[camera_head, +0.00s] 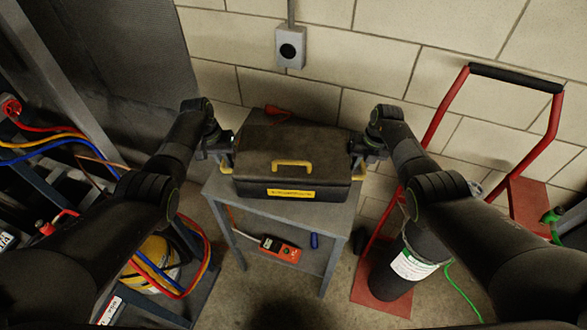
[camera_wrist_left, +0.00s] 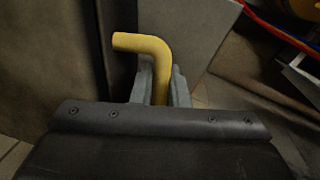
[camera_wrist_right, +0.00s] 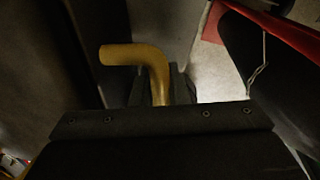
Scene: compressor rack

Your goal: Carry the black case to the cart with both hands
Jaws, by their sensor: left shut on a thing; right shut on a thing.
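The black case (camera_head: 255,160), with a yellow front handle (camera_head: 292,164) and a yellow label, is level over the top of the grey cart (camera_head: 335,215). I cannot tell for sure whether it touches the top. My left gripper (camera_head: 226,160) is shut on the yellow handle at the case's left end; that bent handle (camera_wrist_left: 150,50) shows between the fingers in the left wrist view. My right gripper (camera_head: 358,165) is shut on the yellow handle at the right end, also seen in the right wrist view (camera_wrist_right: 145,58). The fingertips are partly hidden.
An orange meter (camera_head: 281,249) and a small blue item (camera_head: 314,241) lie on the cart's lower shelf. A red hand truck (camera_head: 437,125) with a dark cylinder (camera_head: 400,275) stands at right. A rack with coloured hoses (camera_head: 45,143) stands at left. A block wall is close behind.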

